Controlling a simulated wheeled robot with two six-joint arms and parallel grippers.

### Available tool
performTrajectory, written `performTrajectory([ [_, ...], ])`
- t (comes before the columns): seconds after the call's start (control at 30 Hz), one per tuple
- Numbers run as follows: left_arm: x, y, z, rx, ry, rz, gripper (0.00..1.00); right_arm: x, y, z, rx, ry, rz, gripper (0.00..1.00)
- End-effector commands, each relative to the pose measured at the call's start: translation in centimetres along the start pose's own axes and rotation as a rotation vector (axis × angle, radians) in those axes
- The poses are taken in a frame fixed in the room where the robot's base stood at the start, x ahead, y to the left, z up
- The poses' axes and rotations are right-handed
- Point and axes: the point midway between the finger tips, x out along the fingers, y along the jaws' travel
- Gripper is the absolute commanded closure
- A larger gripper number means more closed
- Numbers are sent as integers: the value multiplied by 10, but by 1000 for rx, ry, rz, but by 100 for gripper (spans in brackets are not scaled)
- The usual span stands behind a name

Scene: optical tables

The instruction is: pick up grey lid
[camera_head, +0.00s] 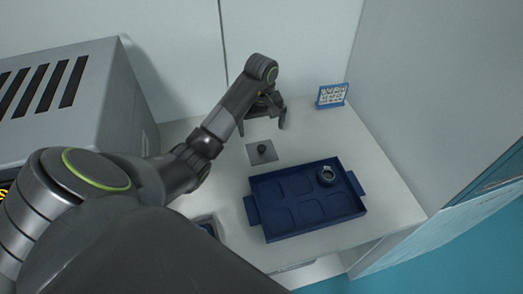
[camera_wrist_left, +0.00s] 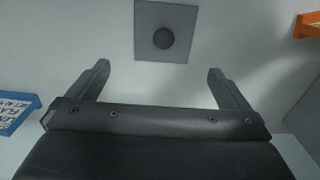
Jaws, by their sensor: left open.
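The grey lid (camera_head: 262,152) is a flat square plate with a dark round knob, lying on the white table behind the blue tray. In the left wrist view the lid (camera_wrist_left: 148,46) shows at the top centre, beyond my fingertips. My left gripper (camera_head: 262,127) is open and empty, above the table and apart from the lid. In the left wrist view its two fingers (camera_wrist_left: 158,72) are spread wide, with bare table between them. My right gripper is in neither view.
A blue tray (camera_head: 283,232) with shallow compartments holds a dark ring-shaped part (camera_head: 326,176). A blue-framed card (camera_head: 331,96) stands at the back right. A grey vented box (camera_head: 100,85) is at the left. An orange object (camera_wrist_left: 309,26) shows in the left wrist view. Table right of the lid is clear.

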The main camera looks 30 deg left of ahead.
Motion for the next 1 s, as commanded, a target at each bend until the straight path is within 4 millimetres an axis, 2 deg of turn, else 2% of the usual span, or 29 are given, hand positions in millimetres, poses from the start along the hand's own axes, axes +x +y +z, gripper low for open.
performTrajectory([
  [0.03,12,0,0,0,0,0,0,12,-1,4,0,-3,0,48],
  [0.1,20,0,0,0,0,0,0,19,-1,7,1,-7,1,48],
  [0.37,32,-1,0,0,0,0,0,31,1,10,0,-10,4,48],
  [0.53,49,-3,0,-1,0,-1,0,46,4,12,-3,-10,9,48],
  [0.67,64,-5,1,-2,-4,-3,0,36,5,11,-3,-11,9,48],
  [0.8,76,-5,1,0,-2,-1,0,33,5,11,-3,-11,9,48],
  [1.0,78,-4,1,0,0,0,0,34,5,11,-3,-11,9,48],
])
